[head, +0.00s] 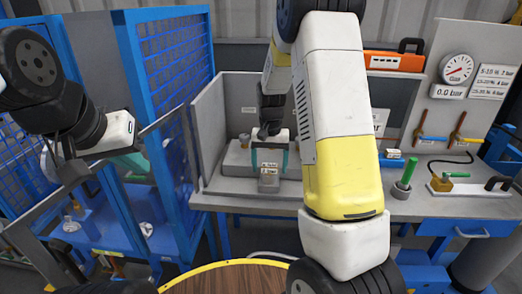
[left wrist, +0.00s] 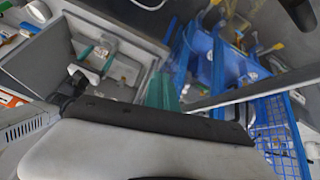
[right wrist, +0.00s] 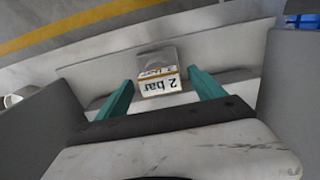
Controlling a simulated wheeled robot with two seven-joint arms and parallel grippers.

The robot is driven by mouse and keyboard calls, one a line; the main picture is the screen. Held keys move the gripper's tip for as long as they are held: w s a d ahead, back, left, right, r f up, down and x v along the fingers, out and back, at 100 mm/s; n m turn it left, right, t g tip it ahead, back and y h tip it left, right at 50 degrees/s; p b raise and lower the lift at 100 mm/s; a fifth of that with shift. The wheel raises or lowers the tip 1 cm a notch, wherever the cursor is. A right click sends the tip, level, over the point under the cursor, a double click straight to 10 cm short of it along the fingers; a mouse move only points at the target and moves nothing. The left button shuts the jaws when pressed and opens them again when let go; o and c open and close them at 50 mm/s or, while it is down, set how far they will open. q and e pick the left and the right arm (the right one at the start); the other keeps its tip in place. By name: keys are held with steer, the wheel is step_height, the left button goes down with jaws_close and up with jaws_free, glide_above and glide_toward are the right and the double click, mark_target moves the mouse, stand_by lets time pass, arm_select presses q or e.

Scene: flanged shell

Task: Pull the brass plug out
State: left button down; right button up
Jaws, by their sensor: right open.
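My right gripper (head: 269,160) is inside the grey three-sided booth, its teal fingers apart and pointing down. In the right wrist view its fingers stand to either side of a small block labelled "2 bar" (right wrist: 160,86), with a visible gap on both sides. The labelled block (head: 268,181) also shows below the fingers in the head view. I cannot make out a brass plug there; it may be hidden or too small. My left gripper (left wrist: 162,92) has its teal fingers together, with nothing visible between them, beside the blue mesh cage at the left.
The booth wall (head: 209,130) stands left of my right gripper. The blue cage (head: 165,100) stands between the arms. On the bench at right are a green-handled part (head: 405,175) and a brass-coloured block (head: 441,184). A gauge (head: 457,69) hangs above. A round wooden table (head: 230,280) is in front.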

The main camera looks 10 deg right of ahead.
mark_target(270, 165)
steer(key=shift+f, duration=0.15)
steer(key=c, duration=1.5)
steer(key=shift+r, duration=3.05)
steer(key=shift+c, duration=0.2)
